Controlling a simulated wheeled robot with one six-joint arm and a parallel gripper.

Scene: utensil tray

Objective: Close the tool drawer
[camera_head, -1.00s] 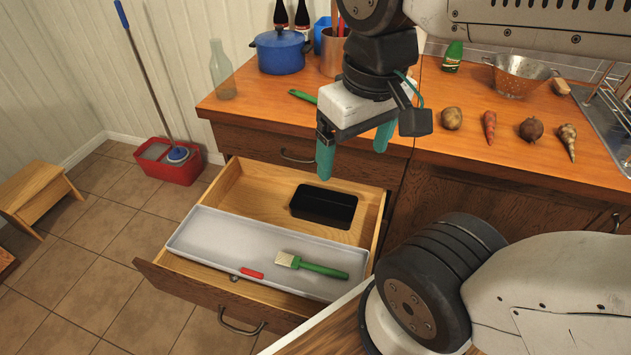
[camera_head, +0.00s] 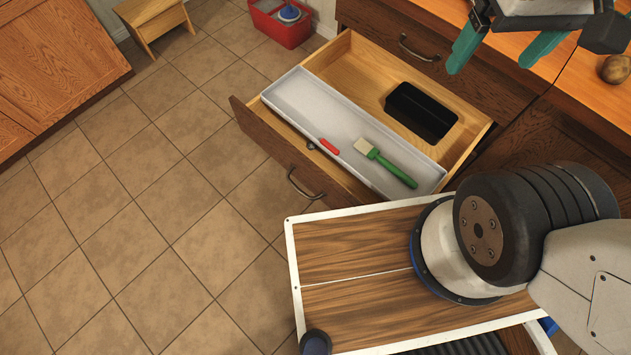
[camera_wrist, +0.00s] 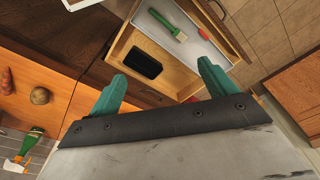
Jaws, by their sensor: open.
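The tool drawer (camera_head: 282,147) is pulled well out of the wooden cabinet, and its front has a dark curved handle (camera_head: 303,186). Inside lie a light grey tray (camera_head: 300,95) and a black box (camera_head: 421,112). A green-handled brush (camera_head: 386,163) and a small red item (camera_head: 329,146) lie in the tray. In the wrist view the drawer (camera_wrist: 182,80) shows beyond the fingers. My gripper (camera_head: 497,52) has green fingers, spread apart and empty. It is above the cabinet side of the drawer, apart from it. In the wrist view my gripper (camera_wrist: 162,88) is also open.
Another handle (camera_head: 418,48) is on the closed drawer front behind. A red bucket (camera_head: 281,24) and a wooden stool (camera_head: 153,22) stand on the floor at the back. Tiled floor (camera_head: 150,190) left of the drawer is clear. A potato (camera_head: 614,69) lies on the counter.

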